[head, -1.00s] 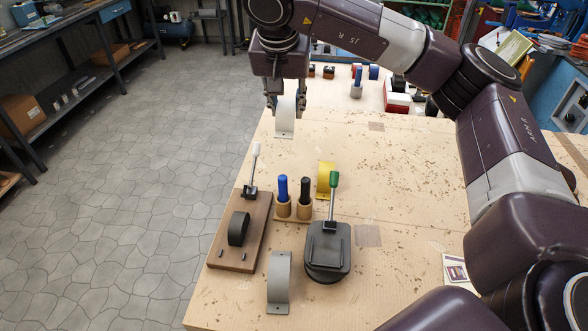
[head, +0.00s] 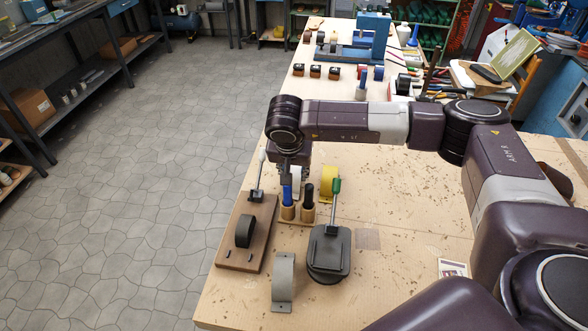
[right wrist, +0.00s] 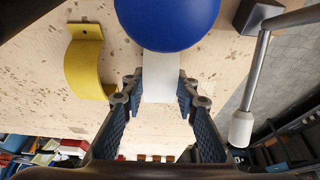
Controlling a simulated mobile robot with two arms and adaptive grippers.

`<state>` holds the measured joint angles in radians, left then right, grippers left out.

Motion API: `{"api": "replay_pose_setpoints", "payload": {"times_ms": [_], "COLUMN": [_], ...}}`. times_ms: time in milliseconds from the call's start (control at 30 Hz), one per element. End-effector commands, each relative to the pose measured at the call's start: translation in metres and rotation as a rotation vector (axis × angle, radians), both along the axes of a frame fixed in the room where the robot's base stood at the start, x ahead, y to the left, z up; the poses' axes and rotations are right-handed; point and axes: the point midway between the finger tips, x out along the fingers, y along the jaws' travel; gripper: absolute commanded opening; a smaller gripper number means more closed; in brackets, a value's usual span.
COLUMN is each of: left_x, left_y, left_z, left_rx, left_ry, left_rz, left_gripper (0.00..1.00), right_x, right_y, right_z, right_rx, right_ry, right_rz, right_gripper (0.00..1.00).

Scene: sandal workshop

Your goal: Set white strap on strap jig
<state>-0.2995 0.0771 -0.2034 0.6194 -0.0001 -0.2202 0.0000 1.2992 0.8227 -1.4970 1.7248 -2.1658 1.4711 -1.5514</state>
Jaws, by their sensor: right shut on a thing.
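The white strap (head: 296,182) is a curved band held in my right gripper (head: 287,174), behind the blue-handled tool in the head view. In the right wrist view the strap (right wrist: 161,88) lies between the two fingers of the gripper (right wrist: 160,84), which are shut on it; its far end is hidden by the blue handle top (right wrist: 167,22). The strap jig (head: 262,233) is a brown board with a black rounded form (head: 244,231), two small pins and a clamp with a white handle (head: 262,158). The form is bare. My left gripper is not in view.
A yellow strap (head: 329,181), a black clamp stand with green handle (head: 336,186) and a grey strap (head: 283,278) are close by.

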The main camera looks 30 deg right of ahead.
Motion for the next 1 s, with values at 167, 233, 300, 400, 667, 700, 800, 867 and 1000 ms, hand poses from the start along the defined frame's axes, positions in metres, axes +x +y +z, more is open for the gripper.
{"api": "replay_pose_setpoints", "payload": {"times_ms": [167,233,300,400,667,700,800,867,1000], "left_x": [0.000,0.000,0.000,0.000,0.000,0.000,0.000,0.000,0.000], "left_y": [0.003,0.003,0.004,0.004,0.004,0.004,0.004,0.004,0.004], "left_z": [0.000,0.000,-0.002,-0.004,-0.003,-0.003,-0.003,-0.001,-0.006], "left_rx": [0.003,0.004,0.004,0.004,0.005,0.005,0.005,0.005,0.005], "left_ry": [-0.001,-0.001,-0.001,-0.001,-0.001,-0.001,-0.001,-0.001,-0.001], "left_rz": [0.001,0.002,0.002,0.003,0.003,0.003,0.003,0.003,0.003], "left_gripper": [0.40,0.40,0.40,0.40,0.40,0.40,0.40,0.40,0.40], "right_x": [0.000,0.000,0.000,0.000,0.000,0.000,0.000,0.000,-0.002], "right_y": [0.000,0.000,0.000,0.000,0.000,0.000,0.000,0.000,0.003], "right_z": [-0.001,-0.001,-0.003,-0.005,-0.004,-0.004,-0.004,-0.002,0.007], "right_rx": [0.000,0.000,0.000,0.000,0.000,0.000,0.000,0.000,0.002], "right_ry": [-0.001,-0.001,-0.001,-0.001,-0.001,-0.001,-0.002,-0.002,-0.004], "right_rz": [0.000,0.000,0.000,0.000,0.000,0.000,-0.001,-0.001,0.001], "right_gripper": [0.14,0.14,0.14,0.29,0.45,0.45,0.45,0.45,0.45]}}
